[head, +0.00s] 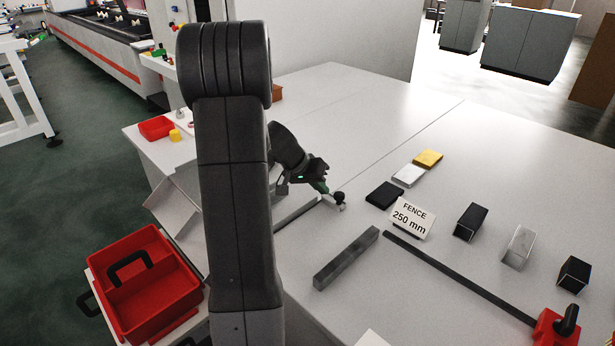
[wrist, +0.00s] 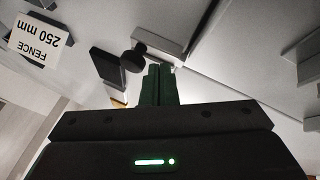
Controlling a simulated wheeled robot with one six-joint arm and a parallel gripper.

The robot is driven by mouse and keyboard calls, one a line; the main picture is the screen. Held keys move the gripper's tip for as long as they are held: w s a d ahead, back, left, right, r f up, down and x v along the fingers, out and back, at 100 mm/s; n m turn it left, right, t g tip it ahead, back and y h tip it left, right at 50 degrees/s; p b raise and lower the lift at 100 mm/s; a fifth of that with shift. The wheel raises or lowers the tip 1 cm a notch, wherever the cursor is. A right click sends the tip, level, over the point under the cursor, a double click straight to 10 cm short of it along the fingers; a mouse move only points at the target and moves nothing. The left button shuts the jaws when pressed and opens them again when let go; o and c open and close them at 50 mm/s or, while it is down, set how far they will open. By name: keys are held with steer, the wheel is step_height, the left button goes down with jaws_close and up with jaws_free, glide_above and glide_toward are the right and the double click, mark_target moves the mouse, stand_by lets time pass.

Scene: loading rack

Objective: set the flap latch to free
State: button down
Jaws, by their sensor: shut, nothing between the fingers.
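A small black round knob (head: 339,197), which looks like the flap latch, sits at the end of a seam and a grey strip on the white table. In the wrist view the black knob (wrist: 133,58) stands beside a pale bar, just beyond and left of my fingertips. My gripper (head: 323,187) is shut and empty, close beside the knob. In the wrist view my dark green fingers (wrist: 159,85) are together; I cannot tell whether they touch the knob. The latch's setting is not readable. My arm hides part of the table.
A "FENCE 250 mm" sign (head: 411,217), a black block (head: 384,194) and a grey bar (head: 346,258) lie near my gripper. Several short tubes stand to the right. A black rail ends at a red clamp (head: 555,328). A red tote (head: 150,285) is at left.

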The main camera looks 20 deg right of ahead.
steer(key=shift+s+d+f, duration=0.1)
steer(key=shift+s+d, duration=0.25)
steer(key=shift+d, duration=0.2)
steer(key=shift+s+d+f, duration=0.1)
steer(key=shift+s+d+f+b, duration=0.1)
steer(key=shift+s+b, duration=0.05)
steer(key=shift+b, duration=0.5)
steer(key=shift+s+d+b, duration=0.25)
steer(key=shift+s+b, duration=0.1)
steer(key=shift+b, duration=0.25)
steer(key=shift+w+a, duration=0.1)
steer(key=shift+w, duration=0.05)
